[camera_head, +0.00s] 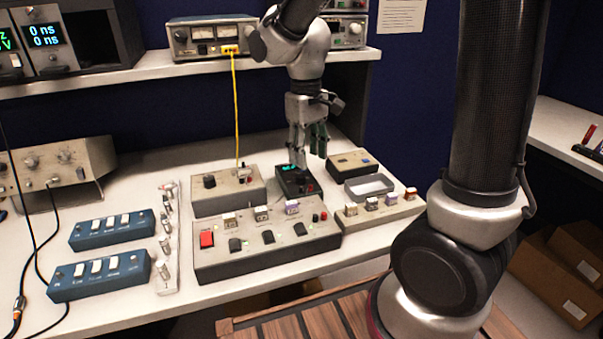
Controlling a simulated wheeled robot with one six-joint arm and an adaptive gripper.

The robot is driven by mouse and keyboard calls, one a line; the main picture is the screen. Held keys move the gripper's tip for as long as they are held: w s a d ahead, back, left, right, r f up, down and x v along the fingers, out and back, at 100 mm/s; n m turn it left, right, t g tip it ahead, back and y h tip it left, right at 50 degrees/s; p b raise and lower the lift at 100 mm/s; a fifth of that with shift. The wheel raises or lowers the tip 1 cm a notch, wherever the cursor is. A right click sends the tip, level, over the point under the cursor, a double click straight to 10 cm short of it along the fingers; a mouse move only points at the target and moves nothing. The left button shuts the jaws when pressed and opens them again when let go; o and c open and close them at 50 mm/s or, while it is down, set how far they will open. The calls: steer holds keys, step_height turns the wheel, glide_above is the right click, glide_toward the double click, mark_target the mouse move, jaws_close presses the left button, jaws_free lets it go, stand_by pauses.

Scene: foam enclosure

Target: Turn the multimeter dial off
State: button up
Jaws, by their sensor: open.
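The multimeter (296,183) is a small dark box with a lit teal display and a reddish knob or jack near its right side. It lies on the white bench between a grey box and a small tray. My gripper (308,157) points down just above it, fingers apart, with nothing seen between them. I cannot tell whether a fingertip touches the multimeter. The dial and its setting are too small and partly hidden by the fingers to read.
A grey control box (266,243) with a red switch stands in front. A grey box (228,189) with a yellow cable is at left, a shallow tray (369,187) at right. Blue switch boxes (112,229) lie further left. A shelf (150,68) runs behind.

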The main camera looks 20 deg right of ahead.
mark_target(301, 175)
steer(key=shift+w+a+r+t, duration=0.15)
steer(key=shift+w+a, duration=0.15)
steer(key=shift+w, duration=0.3)
steer(key=shift+w+a+t, duration=0.15)
steer(key=shift+w+a, duration=0.1)
steer(key=shift+w, duration=0.35)
step_height(301, 175, down, 7)
steer(key=shift+f, duration=0.15)
jaws_close()
